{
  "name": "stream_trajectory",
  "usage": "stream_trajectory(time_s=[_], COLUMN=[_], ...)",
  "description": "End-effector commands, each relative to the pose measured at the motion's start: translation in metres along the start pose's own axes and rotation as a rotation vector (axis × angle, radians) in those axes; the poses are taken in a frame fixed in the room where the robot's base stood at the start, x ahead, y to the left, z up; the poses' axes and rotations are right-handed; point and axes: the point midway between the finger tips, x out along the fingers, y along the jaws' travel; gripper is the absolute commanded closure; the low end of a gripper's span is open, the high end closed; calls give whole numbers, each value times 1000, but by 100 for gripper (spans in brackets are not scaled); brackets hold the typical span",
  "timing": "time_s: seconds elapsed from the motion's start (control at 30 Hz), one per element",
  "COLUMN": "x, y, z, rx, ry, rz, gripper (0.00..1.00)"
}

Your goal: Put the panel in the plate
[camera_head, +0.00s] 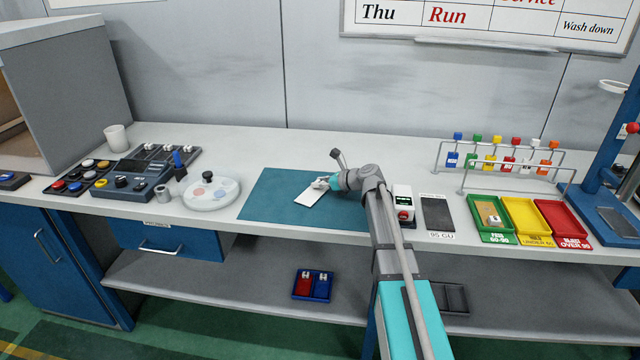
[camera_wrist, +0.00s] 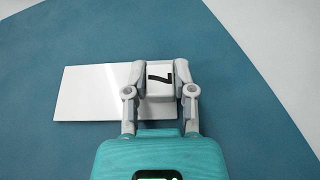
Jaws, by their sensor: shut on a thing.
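The white panel (camera_head: 309,195) is a flat rectangle over the teal mat; it also shows in the wrist view (camera_wrist: 95,95). A white block marked "7" (camera_wrist: 160,80) stands at its right end and looks like part of it. My gripper (camera_head: 325,183) is shut on this block, with one finger on each side, as the wrist view shows (camera_wrist: 160,90). I cannot tell whether the panel touches the mat. A round white plate (camera_head: 211,203) with several coloured circles stands left of the mat, apart from the panel.
The teal mat (camera_head: 265,200) is otherwise bare. A small white device (camera_head: 402,205), a dark tile marked 95 GU (camera_head: 438,213) and green (camera_head: 491,236), yellow (camera_head: 527,236) and red (camera_head: 564,238) trays stand right. A control box (camera_head: 130,180) and cup (camera_head: 117,138) stand left.

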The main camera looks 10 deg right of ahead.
Motion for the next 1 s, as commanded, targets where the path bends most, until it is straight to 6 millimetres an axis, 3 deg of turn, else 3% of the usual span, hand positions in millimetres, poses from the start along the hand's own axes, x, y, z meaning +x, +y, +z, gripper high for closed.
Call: stream_trajectory(time_s=[0.07, 0.1, 0.27, 0.8, 1.0], x=[1, 1, 0, -1, -22], y=[0, 0, 0, 0, 1], z=[-3, -2, -2, 2, 3], rx=[0, 0, 0, 0, 0], ry=[0, 0, 0, 0, 0], rz=[0, 0, 0, 0, -2], gripper=[100, 59, 32, 32, 32])
